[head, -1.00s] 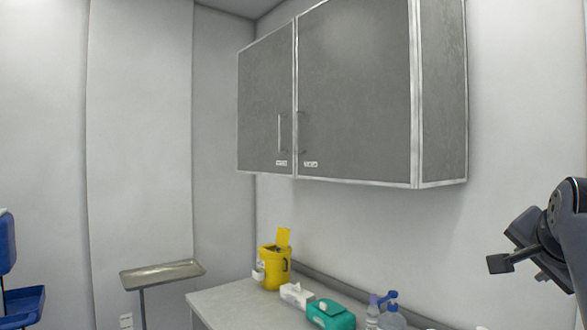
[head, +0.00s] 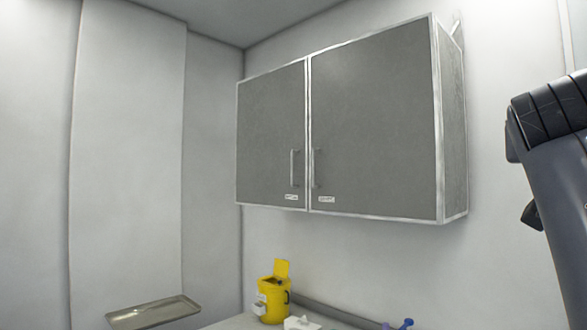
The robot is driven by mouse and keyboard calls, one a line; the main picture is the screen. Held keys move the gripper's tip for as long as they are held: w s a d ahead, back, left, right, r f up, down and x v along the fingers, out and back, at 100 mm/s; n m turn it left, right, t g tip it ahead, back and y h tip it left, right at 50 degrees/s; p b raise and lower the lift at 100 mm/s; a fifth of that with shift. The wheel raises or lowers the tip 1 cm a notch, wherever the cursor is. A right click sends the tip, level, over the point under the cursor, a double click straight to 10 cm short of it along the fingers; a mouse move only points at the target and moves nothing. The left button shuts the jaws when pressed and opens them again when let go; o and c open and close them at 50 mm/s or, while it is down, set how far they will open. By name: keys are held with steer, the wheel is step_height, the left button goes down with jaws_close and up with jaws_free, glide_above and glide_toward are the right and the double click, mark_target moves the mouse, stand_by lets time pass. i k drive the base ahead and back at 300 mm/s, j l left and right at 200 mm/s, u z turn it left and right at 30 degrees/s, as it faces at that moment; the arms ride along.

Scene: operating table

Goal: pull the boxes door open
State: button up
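A grey two-door wall cabinet with pale metal edges hangs on the wall in the head view. Its left door (head: 270,135) and right door (head: 372,125) both look closed. Each has a vertical handle near the middle seam: the left handle (head: 293,168) and the right handle (head: 316,168). A small label sits below each handle. My dark arm fills the right edge, apart from the cabinet in the picture. My gripper cannot be made out there, and its fingertips are not visible.
Below the cabinet, a counter (head: 232,323) holds a yellow bin (head: 272,302), a white tissue box (head: 300,323) and a blue-topped bottle (head: 405,324). A metal tray (head: 150,313) stands at lower left. The space in front of the doors looks clear.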

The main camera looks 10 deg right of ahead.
mark_target(375, 137)
steer(key=i+j, duration=0.2)
steer(key=j, duration=0.15)
steer(key=i+j+z, duration=0.1)
steer(key=i+j, duration=0.35)
steer(key=j, duration=0.25)
steer(key=i+j, duration=0.2)
steer(key=j, duration=0.2)
steer(key=i+j+z, duration=0.1)
steer(key=i+j, duration=0.3)
steer(key=i, duration=0.25)
steer(key=i+j+z, duration=0.1)
steer(key=i, duration=0.3)
steer(key=i+j, duration=0.25)
steer(key=i, duration=0.15)
